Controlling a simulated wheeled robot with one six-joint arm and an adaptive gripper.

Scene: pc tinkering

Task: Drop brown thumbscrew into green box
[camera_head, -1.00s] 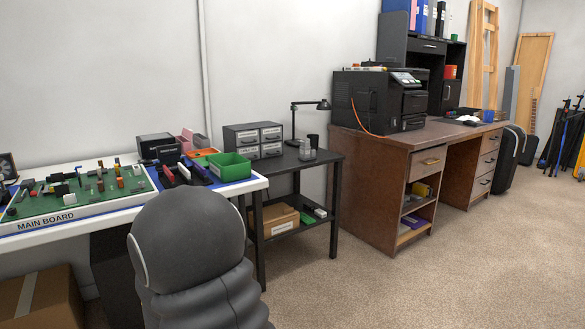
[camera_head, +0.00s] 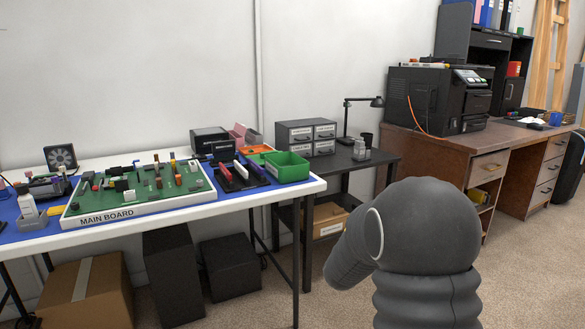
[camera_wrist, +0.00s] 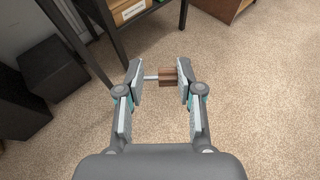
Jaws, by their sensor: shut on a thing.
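The brown thumbscrew (camera_wrist: 168,76) is held between the fingertips of my gripper (camera_wrist: 160,82) in the wrist view. Its brown head is at the right finger and its pale shaft reaches toward the left finger. My gripper is shut on it, above the carpet and away from any surface. The green box (camera_head: 287,168) is an open bin near the right end of the white table in the head view. The head view shows part of my arm at the right, but not the fingers or the thumbscrew. The green box is not in the wrist view.
The white table (camera_head: 250,197) bears the main board (camera_head: 140,205) left of the green box. An orange bin (camera_head: 259,150) sits behind the box. A grey drawer unit (camera_head: 306,137) stands on a black side table (camera_head: 350,163). Open carpet (camera_wrist: 240,110) lies below my gripper.

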